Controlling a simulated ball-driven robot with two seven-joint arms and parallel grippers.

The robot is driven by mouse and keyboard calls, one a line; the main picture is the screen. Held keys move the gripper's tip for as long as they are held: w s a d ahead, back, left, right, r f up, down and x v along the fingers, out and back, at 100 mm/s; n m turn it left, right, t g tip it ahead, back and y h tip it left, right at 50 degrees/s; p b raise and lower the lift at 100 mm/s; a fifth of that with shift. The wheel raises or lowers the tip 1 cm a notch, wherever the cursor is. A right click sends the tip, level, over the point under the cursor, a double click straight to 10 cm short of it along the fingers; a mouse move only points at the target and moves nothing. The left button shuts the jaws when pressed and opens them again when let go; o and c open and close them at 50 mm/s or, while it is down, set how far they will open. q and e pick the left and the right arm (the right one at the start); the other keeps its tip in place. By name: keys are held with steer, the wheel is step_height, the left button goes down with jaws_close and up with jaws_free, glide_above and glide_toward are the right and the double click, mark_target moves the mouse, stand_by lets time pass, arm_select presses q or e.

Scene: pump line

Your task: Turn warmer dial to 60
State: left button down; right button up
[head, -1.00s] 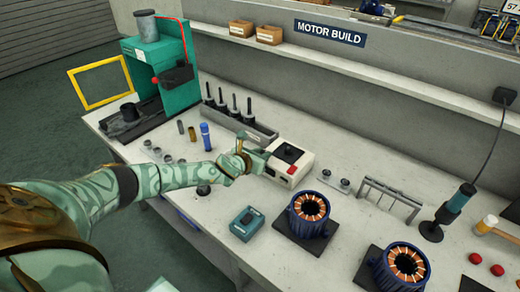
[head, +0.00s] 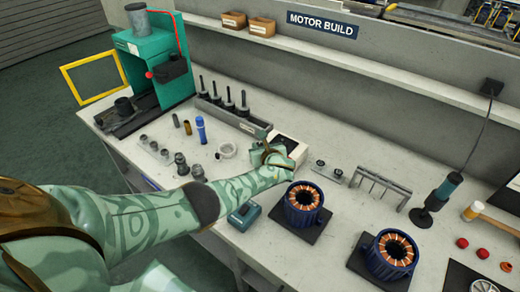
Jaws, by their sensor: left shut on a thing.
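The warmer (head: 290,143) is a white box with a dark top, standing on the bench near the middle of the head view. My left gripper (head: 277,158) is at the warmer's front side, covering most of its front face. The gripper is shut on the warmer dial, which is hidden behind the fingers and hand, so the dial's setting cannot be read. My right gripper is not in view.
A teal box (head: 244,216) and a blue motor stator (head: 304,205) stand close to my left forearm. A white ring (head: 227,150) and small metal parts lie left of the warmer. A rack of dark pins (head: 232,118) is behind.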

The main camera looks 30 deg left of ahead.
arm_select(q)
steer(key=shift+w+d+f+n+g+y+b, duration=0.1)
steer(key=shift+n+g+y+b, duration=0.5)
steer(key=shift+n+g+b, duration=0.25)
steer(key=shift+n, duration=0.25)
steer(key=c, duration=1.2)
jaws_free()
